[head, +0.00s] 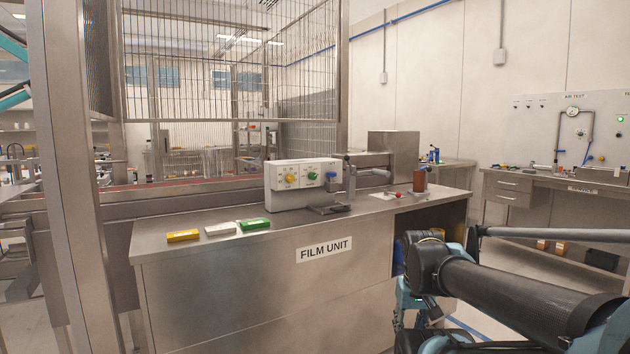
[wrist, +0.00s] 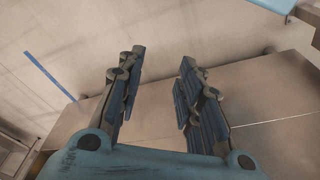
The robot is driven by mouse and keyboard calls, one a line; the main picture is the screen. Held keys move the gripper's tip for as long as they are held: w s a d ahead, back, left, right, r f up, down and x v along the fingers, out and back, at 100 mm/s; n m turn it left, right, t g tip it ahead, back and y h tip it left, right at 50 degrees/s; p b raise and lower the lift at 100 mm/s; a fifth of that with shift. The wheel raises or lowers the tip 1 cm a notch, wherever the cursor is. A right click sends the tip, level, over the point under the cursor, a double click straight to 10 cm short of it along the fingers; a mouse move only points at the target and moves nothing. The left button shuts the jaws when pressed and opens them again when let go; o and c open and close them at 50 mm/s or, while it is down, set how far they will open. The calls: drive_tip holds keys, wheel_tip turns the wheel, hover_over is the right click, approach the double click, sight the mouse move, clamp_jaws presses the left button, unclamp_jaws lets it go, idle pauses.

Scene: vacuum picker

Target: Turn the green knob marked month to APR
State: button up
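A pale control box (head: 303,184) stands on the film unit bench. Its front carries a yellow knob (head: 291,178), a small green knob (head: 312,176) in the middle and a blue knob (head: 331,175) at the right. The knob markings and pointer settings are too small to read. My gripper (wrist: 158,78) shows in the wrist view with its two fingers apart and nothing between them. The knobs are not in the wrist view. In the head view my arm is at the lower right, well apart from the box; my fingers cannot be made out there.
The steel bench (head: 170,222) carries yellow, white and green blocks (head: 254,224) at the front left of the box. A dark tray (head: 328,209) lies before the box, and a brown cylinder (head: 419,181) stands to its right. A mesh guard (head: 232,75) rises behind.

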drive_tip(key=shift+o, duration=0.6)
drive_tip(key=shift+o, duration=0.8)
drive_tip(key=shift+s+d+r, duration=0.1)
drive_tip(key=shift+d+r, duration=0.05)
drive_tip(key=shift+r, duration=0.1)
drive_tip(key=w+d+r+t+h, duration=0.25)
drive_tip(key=w+r, duration=0.35)
drive_tip(key=w, duration=0.3)
drive_tip(key=w+d+r+t+h, duration=0.2)
drive_tip(key=w+d+r+t, duration=0.25)
drive_tip(key=w, duration=0.35)
drive_tip(key=w+a+r+n+t+y, duration=0.1)
drive_tip(key=w+a+r+n+t, duration=0.15)
drive_tip(key=w+r, duration=0.35)
drive_tip(key=w+a+r+n+t, duration=0.1)
drive_tip(key=w+r+t, duration=0.2)
drive_tip(key=w+r, duration=0.35)
drive_tip(key=w+a+r+n+t+y, duration=0.3)
drive_tip(key=w+a+r+y, duration=0.1)
drive_tip(key=w+a+r, duration=0.15)
drive_tip(key=n+g+y, duration=0.3)
drive_tip(key=n+y, duration=0.7)
approach(314, 177)
drive_tip(key=shift+h, duration=0.25)
drive_tip(key=x, duration=0.9)
drive_tip(key=shift+a+r, duration=0.15)
